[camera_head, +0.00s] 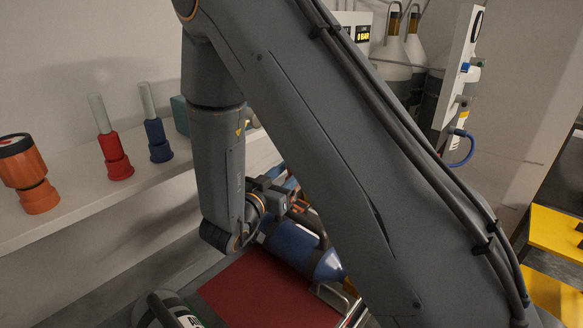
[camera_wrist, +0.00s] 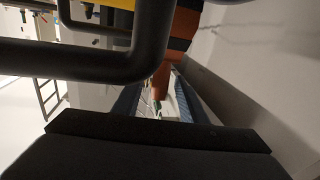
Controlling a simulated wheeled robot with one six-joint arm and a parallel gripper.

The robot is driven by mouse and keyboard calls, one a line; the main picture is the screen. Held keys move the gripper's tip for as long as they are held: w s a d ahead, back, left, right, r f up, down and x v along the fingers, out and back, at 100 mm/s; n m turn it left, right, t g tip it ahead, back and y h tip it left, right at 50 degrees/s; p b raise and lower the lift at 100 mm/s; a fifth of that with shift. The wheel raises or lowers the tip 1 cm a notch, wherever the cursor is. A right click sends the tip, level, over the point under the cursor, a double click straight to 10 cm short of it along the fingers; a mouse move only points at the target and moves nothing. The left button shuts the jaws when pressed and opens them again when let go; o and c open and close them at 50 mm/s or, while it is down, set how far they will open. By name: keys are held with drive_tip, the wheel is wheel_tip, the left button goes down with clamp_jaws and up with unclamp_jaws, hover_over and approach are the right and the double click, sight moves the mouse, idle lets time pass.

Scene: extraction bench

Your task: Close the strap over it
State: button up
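A blue cylinder (camera_head: 296,246) with a rounded shoulder lies on its side behind my arm. A dark band (camera_head: 323,241) crosses it near the shoulder; I cannot tell whether this is the strap or whether it is fastened. My gripper (camera_head: 284,203) is at the cylinder's far left end, partly hidden by my own arm. Orange-brown parts (camera_head: 299,206) show beside it. In the wrist view a thick black bent bar (camera_wrist: 150,45) crosses close to the camera, with an orange tapered part (camera_wrist: 165,75) behind it.
A red flat surface (camera_head: 262,293) lies in front of the cylinder, with metal rails (camera_head: 352,309) at its right. A white shelf (camera_head: 60,213) at left holds orange, red (camera_head: 115,155) and blue (camera_head: 157,140) fittings. Grey-white bottles (camera_head: 392,62) and a valve panel (camera_head: 460,70) stand behind. Yellow platforms (camera_head: 556,233) are at right.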

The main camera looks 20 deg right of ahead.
drive_tip(key=shift+w+d, duration=0.45)
drive_tip(key=shift+w, duration=0.05)
clamp_jaws()
drive_tip(key=shift+w, duration=0.1)
